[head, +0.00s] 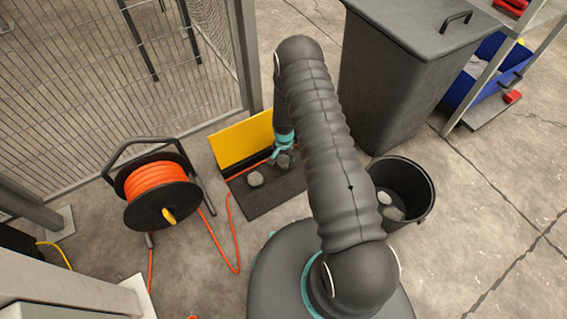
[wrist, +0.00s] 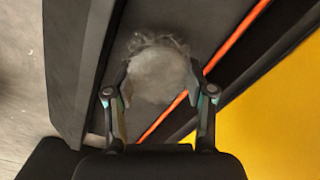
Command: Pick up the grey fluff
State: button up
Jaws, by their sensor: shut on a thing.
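The grey fluff (wrist: 158,72) is a fuzzy round clump between my gripper's fingers in the wrist view. My gripper (wrist: 158,82) is shut on it, with one fingertip against each side. In the head view, my gripper (head: 283,158) is low over the dark mat (head: 262,202), close to the yellow panel. I cannot tell whether the held fluff still touches the mat.
A black bucket (head: 425,205) with pale clumps inside stands to the right. An orange cable reel (head: 160,188) stands left, its cable crossing the mat. The yellow panel (head: 240,141) rises behind the mat. A large dark bin (head: 390,85) stands behind the bucket.

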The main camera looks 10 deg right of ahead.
aim_at(284, 158)
jog(key=shift+r+p, duration=1.45)
jog(key=shift+r, duration=1.85)
